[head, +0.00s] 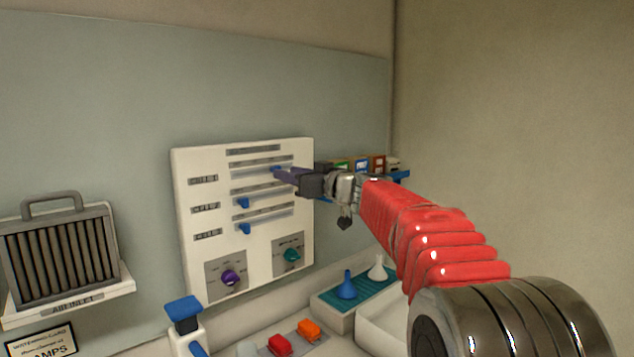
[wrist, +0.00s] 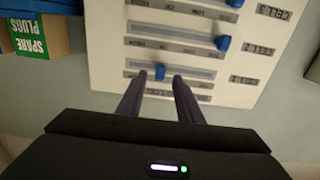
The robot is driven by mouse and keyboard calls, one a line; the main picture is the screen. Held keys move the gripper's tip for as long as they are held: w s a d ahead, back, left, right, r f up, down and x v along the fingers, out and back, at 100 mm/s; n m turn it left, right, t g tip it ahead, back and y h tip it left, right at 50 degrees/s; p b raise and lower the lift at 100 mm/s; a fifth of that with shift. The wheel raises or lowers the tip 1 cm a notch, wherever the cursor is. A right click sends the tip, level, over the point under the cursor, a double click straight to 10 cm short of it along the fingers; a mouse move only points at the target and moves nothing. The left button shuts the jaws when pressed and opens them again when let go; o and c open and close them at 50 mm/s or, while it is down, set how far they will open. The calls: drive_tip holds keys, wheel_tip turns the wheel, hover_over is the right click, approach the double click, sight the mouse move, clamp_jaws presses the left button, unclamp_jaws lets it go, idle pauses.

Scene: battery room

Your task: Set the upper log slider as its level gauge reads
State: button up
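A white panel (head: 184,170) on the wall carries three horizontal sliders with blue knobs. The upper slider's knob (head: 277,169) is right of its slot's middle. The wrist view is upside down and shows this knob (wrist: 160,71) nearest to me, the middle knob (wrist: 222,43) and the lower knob (wrist: 235,3). My gripper (head: 283,175) is at the upper slider. Its fingers (wrist: 160,82) are spread, one on each side of the upper knob, with gaps showing. Contact cannot be told. Scale markings and small labels are too blurred to read; I cannot make out a level gauge.
The middle knob (head: 243,203) and lower knob (head: 245,229) sit below. A purple dial (head: 231,278) and a teal dial (head: 292,255) are at the panel's bottom. Spare-plug boxes (wrist: 30,38) stand beside the panel. Funnels (head: 347,285) and red and orange items (head: 280,344) are below.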

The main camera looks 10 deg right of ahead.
drive_tip(key=v, duration=1.1)
drive_tip(key=shift+w, duration=0.1)
